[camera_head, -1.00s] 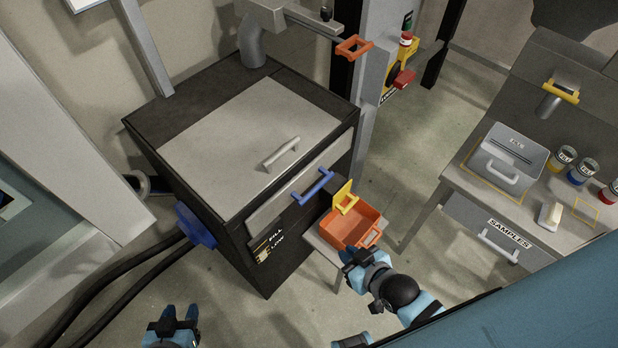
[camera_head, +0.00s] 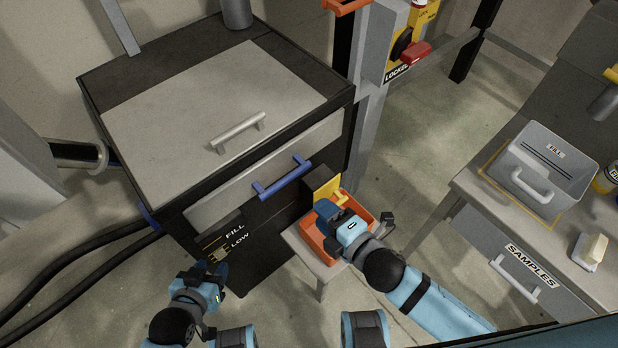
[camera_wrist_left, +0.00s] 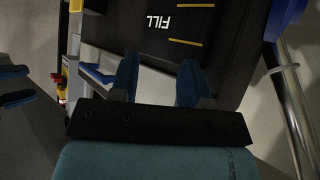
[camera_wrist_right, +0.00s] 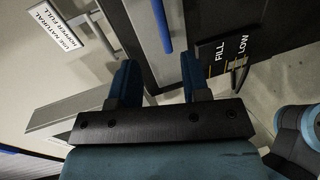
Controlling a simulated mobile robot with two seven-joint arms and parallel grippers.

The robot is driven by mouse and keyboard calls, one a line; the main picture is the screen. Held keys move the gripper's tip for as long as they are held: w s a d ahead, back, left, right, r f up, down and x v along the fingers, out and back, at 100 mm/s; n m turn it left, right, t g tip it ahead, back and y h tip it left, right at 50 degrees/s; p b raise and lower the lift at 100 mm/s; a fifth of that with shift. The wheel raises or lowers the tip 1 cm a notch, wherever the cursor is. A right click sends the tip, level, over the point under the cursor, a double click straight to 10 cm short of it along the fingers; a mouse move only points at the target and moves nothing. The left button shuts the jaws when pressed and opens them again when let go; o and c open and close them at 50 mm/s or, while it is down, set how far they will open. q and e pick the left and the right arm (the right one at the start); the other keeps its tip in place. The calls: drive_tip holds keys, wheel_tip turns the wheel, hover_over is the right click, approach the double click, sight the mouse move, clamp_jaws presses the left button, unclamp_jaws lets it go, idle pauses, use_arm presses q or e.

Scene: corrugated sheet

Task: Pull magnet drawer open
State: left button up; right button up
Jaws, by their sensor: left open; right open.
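The drawer front (camera_head: 225,190) is a grey panel with a blue bar handle (camera_head: 282,178), set in the dark cabinet under its grey lid; it looks closed. No label naming the magnet drawer is readable. The blue handle also shows at the top of the right wrist view (camera_wrist_right: 161,25). My right gripper (camera_head: 326,212) is open and empty, right of and below the handle, over the orange bin. My left gripper (camera_head: 221,270) is open and empty, low in front of the cabinet near the FILL/LOW marks. Neither gripper touches the handle.
An orange bin (camera_head: 366,218) with a yellow handle sits on a small stand (camera_head: 302,248) beside the cabinet. Black hoses (camera_head: 75,262) run along the floor at left.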

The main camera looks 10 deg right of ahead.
sight(288, 182)
drive_tip(key=shift+n, duration=0.5)
drive_tip(key=x, duration=1.4)
drive_tip(key=shift+r+b, duration=0.15)
drive_tip(key=shift+b, duration=0.15)
drive_tip(key=shift+s, duration=0.1)
clamp_jaws()
